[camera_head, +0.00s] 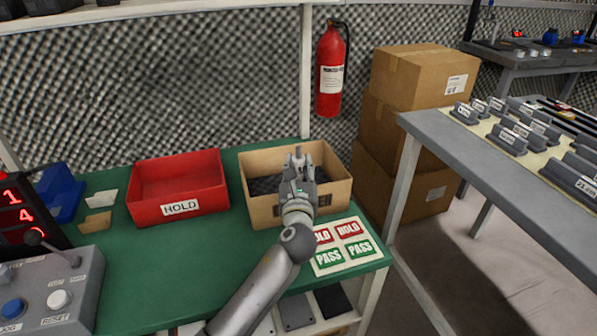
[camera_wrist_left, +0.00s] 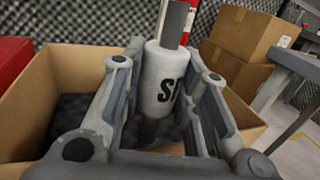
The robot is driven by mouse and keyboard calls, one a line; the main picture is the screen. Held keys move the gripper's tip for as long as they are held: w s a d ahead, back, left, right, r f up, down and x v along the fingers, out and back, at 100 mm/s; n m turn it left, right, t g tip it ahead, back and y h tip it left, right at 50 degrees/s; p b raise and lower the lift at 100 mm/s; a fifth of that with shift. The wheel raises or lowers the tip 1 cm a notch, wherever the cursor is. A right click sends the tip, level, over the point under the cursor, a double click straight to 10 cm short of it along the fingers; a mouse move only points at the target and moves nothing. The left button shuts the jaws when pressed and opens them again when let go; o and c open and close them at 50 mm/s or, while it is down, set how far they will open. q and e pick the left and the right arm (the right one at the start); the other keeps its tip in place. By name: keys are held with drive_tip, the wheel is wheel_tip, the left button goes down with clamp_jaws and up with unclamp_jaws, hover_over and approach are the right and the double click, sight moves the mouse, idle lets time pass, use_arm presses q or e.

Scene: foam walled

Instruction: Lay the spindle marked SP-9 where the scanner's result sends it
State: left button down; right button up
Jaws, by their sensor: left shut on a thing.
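My left gripper (camera_head: 300,166) is over the open cardboard box (camera_head: 262,213) on the green bench. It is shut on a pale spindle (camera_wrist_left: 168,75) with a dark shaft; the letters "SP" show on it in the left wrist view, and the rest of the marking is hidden. The spindle is between the fingers (camera_wrist_left: 158,88), upright in that view, with the box's dark lining behind and below it. The red HOLD bin (camera_head: 178,167) stands left of the box and looks empty. I cannot pick out a scanner or its result. My right gripper is not in view.
A sheet of HOLD and PASS labels (camera_head: 342,246) lies at the bench's right front. A control box (camera_head: 50,294) and a red-digit display (camera_head: 22,212) stand at left, near a blue bin (camera_head: 60,194). Stacked cartons (camera_head: 418,85) and a grey table (camera_head: 480,155) are at right.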

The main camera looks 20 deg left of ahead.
sight(297, 179)
use_arm(q)
drive_tip(key=shift+f, duration=0.1)
drive_tip(key=shift+f, duration=0.55)
drive_tip(key=c, duration=1.1)
unclamp_jaws()
drive_tip(key=shift+s+f, duration=0.1)
drive_tip(key=shift+f, duration=0.15)
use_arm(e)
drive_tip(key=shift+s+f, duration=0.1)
use_arm(q)
drive_tip(key=shift+r, duration=0.3)
drive_tip(key=v, duration=0.1)
drive_tip(key=p+v, duration=0.1)
drive_tip(key=v, duration=0.1)
drive_tip(key=shift+s+r, duration=0.1)
drive_tip(key=shift+r, duration=0.25)
drive_tip(key=v, duration=0.4)
drive_tip(key=p+v, duration=0.1)
drive_tip(key=v, duration=0.3)
drive_tip(key=shift+s+d+r, duration=0.2)
drive_tip(key=shift+s+r, duration=0.05)
drive_tip(key=shift+s, duration=0.05)
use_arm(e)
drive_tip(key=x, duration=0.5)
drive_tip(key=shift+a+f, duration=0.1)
